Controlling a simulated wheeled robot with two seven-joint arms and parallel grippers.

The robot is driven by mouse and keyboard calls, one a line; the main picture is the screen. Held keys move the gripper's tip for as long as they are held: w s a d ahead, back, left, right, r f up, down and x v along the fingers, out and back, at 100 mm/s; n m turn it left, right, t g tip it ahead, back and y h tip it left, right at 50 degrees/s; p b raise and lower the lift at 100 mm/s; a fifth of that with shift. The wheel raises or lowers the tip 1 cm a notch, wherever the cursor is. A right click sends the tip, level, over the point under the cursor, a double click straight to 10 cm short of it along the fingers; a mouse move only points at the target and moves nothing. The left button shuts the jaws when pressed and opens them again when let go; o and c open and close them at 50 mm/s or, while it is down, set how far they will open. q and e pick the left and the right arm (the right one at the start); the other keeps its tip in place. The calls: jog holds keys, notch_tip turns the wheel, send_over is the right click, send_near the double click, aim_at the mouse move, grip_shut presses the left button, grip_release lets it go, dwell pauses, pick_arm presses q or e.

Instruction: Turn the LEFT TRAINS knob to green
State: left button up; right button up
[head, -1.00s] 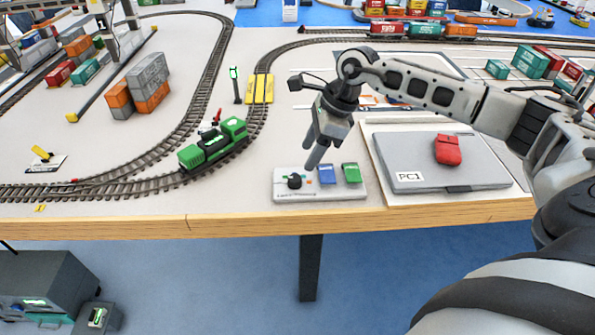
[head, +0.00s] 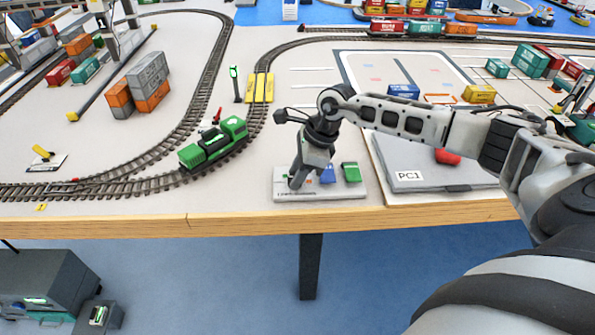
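The control panel (head: 335,190) is a pale plate near the table's front edge, with a blue block (head: 328,175) and a green block (head: 351,172) on it. My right gripper (head: 296,185) points down at the panel's left part, where the black knob stood in the earlier view. The fingers now hide the knob, so its direction cannot be read. I cannot tell whether the fingers are around the knob or touching it, or how far apart they are. My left gripper is not in view.
A green locomotive (head: 214,145) stands on the curved track left of the panel. A grey laptop (head: 420,178) marked PC1 lies to the right, with a red object (head: 447,157) on it, partly behind my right arm. A green-lit signal (head: 235,84) stands behind.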

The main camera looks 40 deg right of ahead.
dwell(0.3)
jog(key=m+t+h+p, duration=0.1)
jog(key=m, duration=0.2)
jog(key=shift+s+a+m, duration=0.1)
jog(key=shift+m, duration=0.2)
jog(key=shift+a+m+t+h, duration=0.15)
jog(key=shift+m+h, duration=0.25)
jog(key=shift+m, duration=0.65)
jog(key=shift+d+m+t+h, duration=0.1)
jog(key=shift+m+t+h, duration=0.25)
jog(key=shift+m, duration=0.7)
jog(key=o, duration=1)
jog(key=shift+c, duration=0.2)
jog(key=v, duration=1.6)
jog(key=shift+b, duration=0.4)
